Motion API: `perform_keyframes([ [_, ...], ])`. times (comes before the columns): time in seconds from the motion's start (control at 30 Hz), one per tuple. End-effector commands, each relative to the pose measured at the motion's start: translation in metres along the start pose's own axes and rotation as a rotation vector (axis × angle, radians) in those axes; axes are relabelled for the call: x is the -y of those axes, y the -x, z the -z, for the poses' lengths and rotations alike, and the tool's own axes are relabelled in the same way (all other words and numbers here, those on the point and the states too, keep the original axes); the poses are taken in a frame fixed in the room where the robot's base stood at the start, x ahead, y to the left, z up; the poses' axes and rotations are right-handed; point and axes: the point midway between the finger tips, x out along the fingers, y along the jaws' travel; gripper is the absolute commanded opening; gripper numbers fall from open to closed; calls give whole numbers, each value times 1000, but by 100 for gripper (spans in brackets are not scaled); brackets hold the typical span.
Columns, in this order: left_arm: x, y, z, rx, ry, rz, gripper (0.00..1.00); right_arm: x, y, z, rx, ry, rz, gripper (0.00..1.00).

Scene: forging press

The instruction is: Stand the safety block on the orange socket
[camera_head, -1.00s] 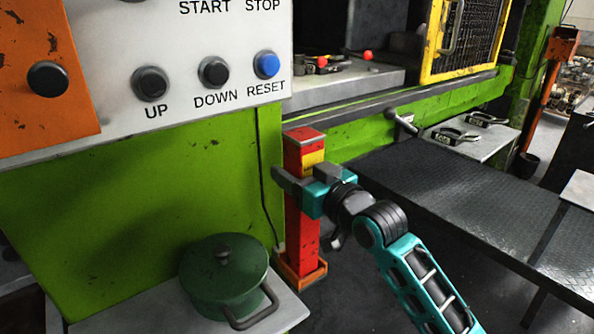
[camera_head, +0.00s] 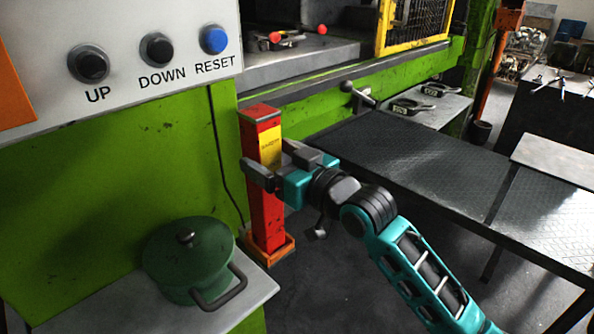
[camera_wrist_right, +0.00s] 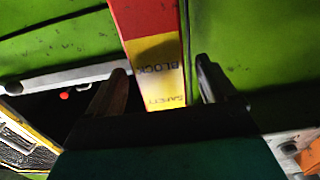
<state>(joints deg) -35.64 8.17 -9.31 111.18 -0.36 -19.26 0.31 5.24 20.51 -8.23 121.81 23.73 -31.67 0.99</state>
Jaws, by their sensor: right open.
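The safety block (camera_head: 265,215) is a tall red post with a yellow label. It stands upright in the orange socket (camera_head: 282,249) beside the green press body. My right gripper (camera_head: 275,165) is open at the block's upper part, with its fingers on either side of it. In the right wrist view the block (camera_wrist_right: 155,60) and its yellow label show between the two spread fingers (camera_wrist_right: 160,90), with gaps at both sides. Part of the block is hidden behind the gripper in the head view. My left gripper is not in view.
A green lidded pot (camera_head: 190,255) stands on a pale shelf at lower left. The control panel (camera_head: 130,50) is above it. A dark textured table (camera_head: 430,165) lies to the right. The yellow mesh guard (camera_head: 412,22) is at the top.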

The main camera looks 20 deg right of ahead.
Motion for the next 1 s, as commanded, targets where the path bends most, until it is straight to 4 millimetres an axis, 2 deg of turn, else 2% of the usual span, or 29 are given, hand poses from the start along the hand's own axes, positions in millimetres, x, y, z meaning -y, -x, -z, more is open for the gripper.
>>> perform_keyframes([
  [0.1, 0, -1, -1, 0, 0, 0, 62, 0, 27, -2, 4, 0, 1, 85],
  [0.3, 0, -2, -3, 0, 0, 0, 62, 0, 57, -2, 4, 1, 0, 85],
  [0.57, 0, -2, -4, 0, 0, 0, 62, 0, 72, 0, 0, 0, 1, 85],
  [0.67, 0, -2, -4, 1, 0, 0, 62, 0, 73, -11, 19, -7, -8, 85],
  [0.77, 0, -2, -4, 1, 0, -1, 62, -2, 76, -58, 99, -28, -47, 85],
  [0.87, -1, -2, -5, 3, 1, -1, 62, 4, 92, -135, 232, -43, -99, 85],
  [0.9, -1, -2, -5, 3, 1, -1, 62, 10, 102, -168, 291, -46, -115, 85],
  [1.0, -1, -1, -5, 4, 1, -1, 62, 30, 134, -237, 423, -42, -138, 85],
])
